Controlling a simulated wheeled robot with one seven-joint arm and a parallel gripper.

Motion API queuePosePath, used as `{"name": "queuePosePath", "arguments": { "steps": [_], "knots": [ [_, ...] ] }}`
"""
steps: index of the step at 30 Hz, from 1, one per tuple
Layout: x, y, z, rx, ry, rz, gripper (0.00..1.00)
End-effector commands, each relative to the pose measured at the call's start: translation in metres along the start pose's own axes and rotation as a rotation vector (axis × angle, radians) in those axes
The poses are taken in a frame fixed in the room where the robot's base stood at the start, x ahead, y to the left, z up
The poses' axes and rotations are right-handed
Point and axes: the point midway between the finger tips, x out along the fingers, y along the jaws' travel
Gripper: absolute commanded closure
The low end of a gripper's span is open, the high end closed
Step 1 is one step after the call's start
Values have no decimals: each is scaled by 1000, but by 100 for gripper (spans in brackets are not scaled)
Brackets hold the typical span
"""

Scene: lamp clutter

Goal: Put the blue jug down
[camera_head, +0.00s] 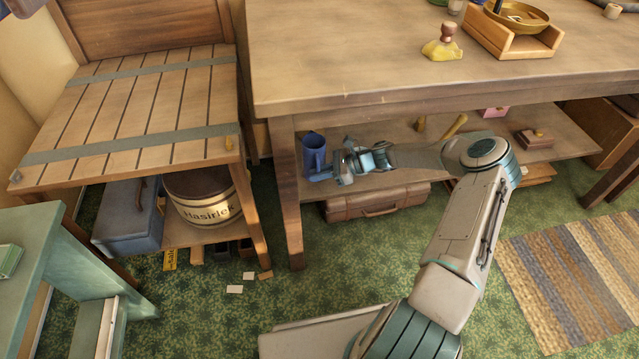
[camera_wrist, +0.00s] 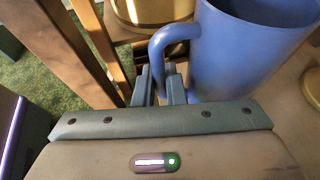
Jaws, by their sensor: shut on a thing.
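The blue jug (camera_head: 314,153) is upright at the left end of the lower shelf under the wooden table, just inside the table's front left leg. My gripper (camera_head: 320,177) reaches in from the right and is shut on the jug's handle. In the wrist view the jug (camera_wrist: 238,50) fills the upper right, and the two fingers of my gripper (camera_wrist: 160,85) close around the lower part of its curved handle. The jug's base is mostly hidden, so I cannot tell if it touches the shelf.
The lower shelf (camera_head: 400,141) also holds a small brown box (camera_head: 535,139) further right. A brown suitcase (camera_head: 377,202) lies beneath it. The table leg (camera_head: 287,200) stands close to the left of the jug. A slatted wooden bench (camera_head: 130,110) with a round container (camera_head: 203,197) stands further left.

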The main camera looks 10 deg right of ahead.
Motion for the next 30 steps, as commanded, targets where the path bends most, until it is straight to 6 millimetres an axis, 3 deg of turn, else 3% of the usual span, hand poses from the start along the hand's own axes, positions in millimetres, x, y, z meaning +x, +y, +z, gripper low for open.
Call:
{"name": "queuePosePath", "arguments": {
  "steps": [8,20,21,23,30],
  "knots": [
    [14,0,-34,0,-2,-1,100],
    [15,0,-37,-1,-1,1,100],
    [15,0,-38,0,1,1,84],
    [15,0,-38,0,0,1,68],
    [15,0,-38,0,1,1,68]
  ]
}}
